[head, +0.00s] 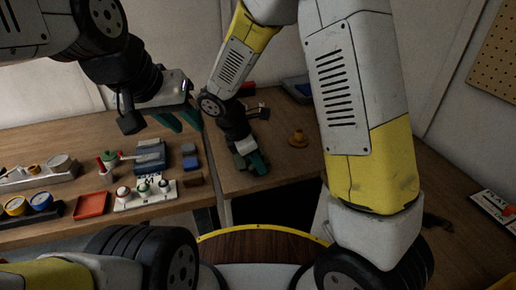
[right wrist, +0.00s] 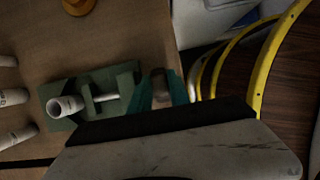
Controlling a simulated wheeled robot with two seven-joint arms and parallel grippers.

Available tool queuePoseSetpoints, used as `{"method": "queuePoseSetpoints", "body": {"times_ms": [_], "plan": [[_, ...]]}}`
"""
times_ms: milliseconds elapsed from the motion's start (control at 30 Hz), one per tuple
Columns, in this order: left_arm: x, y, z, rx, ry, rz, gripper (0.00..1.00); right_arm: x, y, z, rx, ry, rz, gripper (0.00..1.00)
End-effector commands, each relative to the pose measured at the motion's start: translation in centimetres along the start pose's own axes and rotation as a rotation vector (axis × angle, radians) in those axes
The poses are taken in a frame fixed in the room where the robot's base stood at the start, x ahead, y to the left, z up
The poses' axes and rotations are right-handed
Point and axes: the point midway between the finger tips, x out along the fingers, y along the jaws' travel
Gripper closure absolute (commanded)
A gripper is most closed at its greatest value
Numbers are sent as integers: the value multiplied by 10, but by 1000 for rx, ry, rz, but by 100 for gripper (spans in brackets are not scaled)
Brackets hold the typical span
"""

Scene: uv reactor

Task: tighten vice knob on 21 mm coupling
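The green vice (right wrist: 125,78) lies on the wooden bench in the right wrist view, with a pale hollow coupling (right wrist: 66,106) at its left part and a metal screw running toward the right. The brownish vice knob (right wrist: 159,82) is at the vice's right end. My right gripper (right wrist: 160,88) has its teal fingers on both sides of the knob, close against it. In the head view my right gripper (head: 258,163) is low beside the vice (head: 239,162), which it partly hides. My left gripper (head: 180,118) is open and empty, raised above the left bench.
An orange-brown round part (head: 298,138) stands right of the vice. A red tray (head: 91,205), a white board with knobs (head: 146,194) and blue-grey blocks (head: 150,157) are on the left bench. A blue bin (head: 297,88) stands at the back.

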Motion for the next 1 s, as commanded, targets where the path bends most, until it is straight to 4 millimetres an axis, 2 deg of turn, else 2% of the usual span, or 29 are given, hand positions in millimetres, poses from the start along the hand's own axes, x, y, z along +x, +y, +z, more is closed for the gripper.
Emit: {"method": "queuePoseSetpoints", "body": {"times_ms": [467, 1000], "plan": [[0, 0, 0, 0, 0, 0, 68, 0, 0, 3, 3, 65, 1, 100], [0, 0, 0, 0, 0, 0, 68, 7, 1, 12, 14, 495, 1, 100]]}}
